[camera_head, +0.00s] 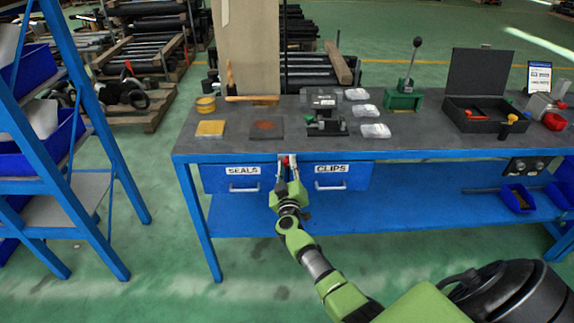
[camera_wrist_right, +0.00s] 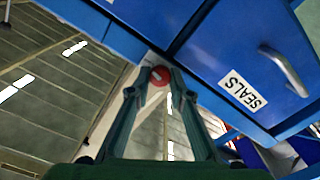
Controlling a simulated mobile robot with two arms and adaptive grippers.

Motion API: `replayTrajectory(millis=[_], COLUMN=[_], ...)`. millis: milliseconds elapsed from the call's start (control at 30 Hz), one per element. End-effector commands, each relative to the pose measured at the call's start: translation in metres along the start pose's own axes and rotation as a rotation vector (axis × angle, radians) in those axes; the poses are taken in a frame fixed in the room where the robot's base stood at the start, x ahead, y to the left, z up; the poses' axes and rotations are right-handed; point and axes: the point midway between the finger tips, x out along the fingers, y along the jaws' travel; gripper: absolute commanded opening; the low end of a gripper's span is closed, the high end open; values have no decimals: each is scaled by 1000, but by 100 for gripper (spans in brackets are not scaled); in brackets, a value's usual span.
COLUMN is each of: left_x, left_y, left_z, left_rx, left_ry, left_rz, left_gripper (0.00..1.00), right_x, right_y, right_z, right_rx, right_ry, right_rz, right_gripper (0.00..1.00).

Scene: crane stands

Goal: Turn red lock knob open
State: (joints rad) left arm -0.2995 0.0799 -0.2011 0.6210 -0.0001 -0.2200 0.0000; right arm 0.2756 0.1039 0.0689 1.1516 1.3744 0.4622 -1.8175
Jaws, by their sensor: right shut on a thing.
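The red lock knob (camera_wrist_right: 160,76) shows in the right wrist view between my fingertips, on the strip beside the SEALS drawer. In the head view only a small red bit of the knob (camera_head: 285,160) shows, between the two drawers under the bench top. My right gripper (camera_head: 286,170) reaches up to it from below and is shut on it; its fingers also show in the right wrist view (camera_wrist_right: 161,84). A pale mark crosses the knob's face. My left gripper is not in view.
The SEALS drawer (camera_head: 243,179) is left of the knob and the CLIPS drawer (camera_head: 331,177) right; both look shut. The workbench top (camera_head: 400,146) carries tools, parts and an open black case (camera_head: 476,84). A blue shelf rack (camera_head: 100,140) stands at the left.

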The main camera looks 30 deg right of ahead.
Motion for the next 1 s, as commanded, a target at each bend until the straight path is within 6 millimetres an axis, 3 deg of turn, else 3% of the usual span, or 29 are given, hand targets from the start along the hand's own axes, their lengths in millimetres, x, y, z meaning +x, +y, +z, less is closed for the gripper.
replayTrajectory(millis=[400,1000], left_x=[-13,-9], left_y=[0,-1], left_z=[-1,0], left_rx=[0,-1], left_ry=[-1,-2], left_rz=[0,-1], left_gripper=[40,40], right_x=[0,0], right_y=[0,0], right_z=[0,2], right_rx=[390,962], right_ry=[-2,-2], right_rz=[-2,-1], right_gripper=[0,0])
